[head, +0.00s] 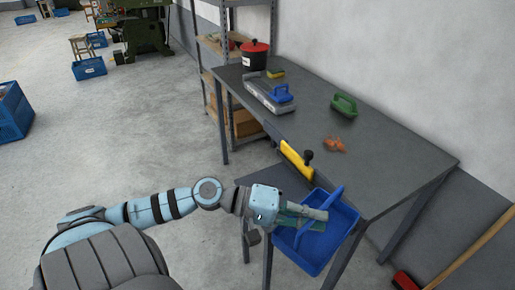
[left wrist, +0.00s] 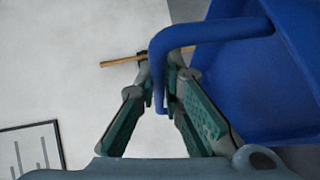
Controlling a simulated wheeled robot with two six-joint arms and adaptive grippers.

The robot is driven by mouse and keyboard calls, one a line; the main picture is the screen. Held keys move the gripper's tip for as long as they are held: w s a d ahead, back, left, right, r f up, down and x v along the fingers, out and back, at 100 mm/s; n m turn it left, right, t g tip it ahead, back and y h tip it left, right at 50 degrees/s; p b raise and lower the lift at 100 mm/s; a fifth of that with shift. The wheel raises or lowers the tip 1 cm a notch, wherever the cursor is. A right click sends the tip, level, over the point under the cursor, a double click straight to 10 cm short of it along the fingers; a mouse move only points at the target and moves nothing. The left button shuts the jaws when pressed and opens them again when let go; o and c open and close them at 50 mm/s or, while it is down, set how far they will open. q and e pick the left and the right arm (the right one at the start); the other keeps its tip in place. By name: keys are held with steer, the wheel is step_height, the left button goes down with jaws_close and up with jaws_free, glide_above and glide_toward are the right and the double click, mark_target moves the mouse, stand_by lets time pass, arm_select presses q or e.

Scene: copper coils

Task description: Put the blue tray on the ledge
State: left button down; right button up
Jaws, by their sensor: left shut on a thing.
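The blue tray (head: 311,254) hangs at the front right of the dark table and looks empty and tilted. My left gripper (head: 318,217) is shut on its raised handle. In the left wrist view, the blue tray (left wrist: 245,85) fills the right side. There the handle bends down between the two green-padded fingers of the gripper (left wrist: 167,92). A low dark surface (head: 268,178), possibly the ledge, shows at the table's front left, below the tabletop. The arm and tray hide part of it. My right gripper is not in view.
The tabletop (head: 390,150) holds a red-lidded black pot (head: 255,58), a grey case (head: 268,95), a green tool (head: 344,104) and orange pieces (head: 334,145). A yellow-bladed tool (head: 295,160) is at the front edge. A broom (head: 470,250) leans at right.

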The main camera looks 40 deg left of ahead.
arm_select(q)
steer(key=w+a, duration=0.1)
steer(key=w, duration=0.1)
steer(key=w+a+n+t+y, duration=0.1)
steer(key=w, duration=0.1)
steer(key=w+a+n+t+y+b, duration=0.1)
steer(key=w, duration=0.1)
steer(key=shift+w+a+f, duration=0.2)
steer(key=shift+w, duration=0.1)
steer(key=w+a+r+n+t+y+b, duration=0.1)
steer(key=w+a+r+n+y, duration=0.3)
steer(key=a, duration=0.3)
steer(key=w+a+r+n+t+y+b, duration=0.1)
steer(key=w+a+n+t+y, duration=0.1)
steer(key=w+a+n+y, duration=0.35)
steer(key=w+a+r+n+t+y, duration=0.1)
steer(key=w+a+r+n+y, duration=0.15)
steer(key=a+y, duration=0.45)
step_height(320, 180, down, 27)
steer(key=b, duration=0.8)
steer(key=shift+s+a+b, duration=0.25)
steer(key=shift+a+b, duration=0.05)
steer(key=shift+b, duration=0.1)
steer(key=shift+f, duration=0.2)
steer(key=c, duration=1.7)
jaws_free()
